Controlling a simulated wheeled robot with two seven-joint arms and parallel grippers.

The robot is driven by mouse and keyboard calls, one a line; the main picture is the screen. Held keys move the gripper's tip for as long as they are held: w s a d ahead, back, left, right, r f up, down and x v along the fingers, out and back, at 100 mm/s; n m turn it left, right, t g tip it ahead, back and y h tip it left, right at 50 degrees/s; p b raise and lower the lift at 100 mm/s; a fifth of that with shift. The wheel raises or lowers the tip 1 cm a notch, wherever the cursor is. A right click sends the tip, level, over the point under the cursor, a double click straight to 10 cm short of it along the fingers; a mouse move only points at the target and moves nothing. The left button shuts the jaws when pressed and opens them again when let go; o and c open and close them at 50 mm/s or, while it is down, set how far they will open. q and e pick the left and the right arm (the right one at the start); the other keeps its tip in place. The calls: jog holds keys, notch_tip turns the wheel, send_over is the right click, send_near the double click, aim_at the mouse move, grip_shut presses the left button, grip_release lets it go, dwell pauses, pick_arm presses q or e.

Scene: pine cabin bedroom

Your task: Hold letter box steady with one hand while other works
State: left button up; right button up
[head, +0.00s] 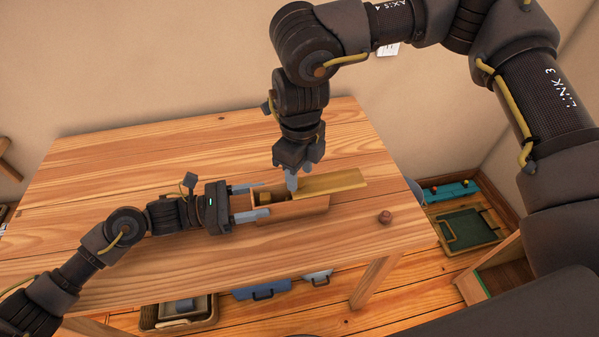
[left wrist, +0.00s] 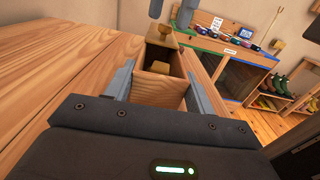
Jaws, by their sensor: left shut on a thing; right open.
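The letter box (head: 300,210) is a long, narrow wooden box lying on the table, open at its left part. A pale yellowish lid or board (head: 335,183) lies over its right part and sticks out past the right end. A small golden-brown piece (head: 264,197) shows inside the open part. My left gripper (head: 250,202) is shut on the box's left end, one finger along each long side; the box's end wall (left wrist: 158,90) shows between the fingers in the left wrist view. My right gripper (head: 292,183) is open, pointing down at the lid's left end; whether it touches is unclear.
The wooden table (head: 130,170) is mostly bare around the box. Trays and bins (head: 180,308) stand on the floor below, and a green tray (head: 465,230) lies at the right.

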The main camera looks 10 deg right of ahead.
jog(key=shift+f, duration=0.55)
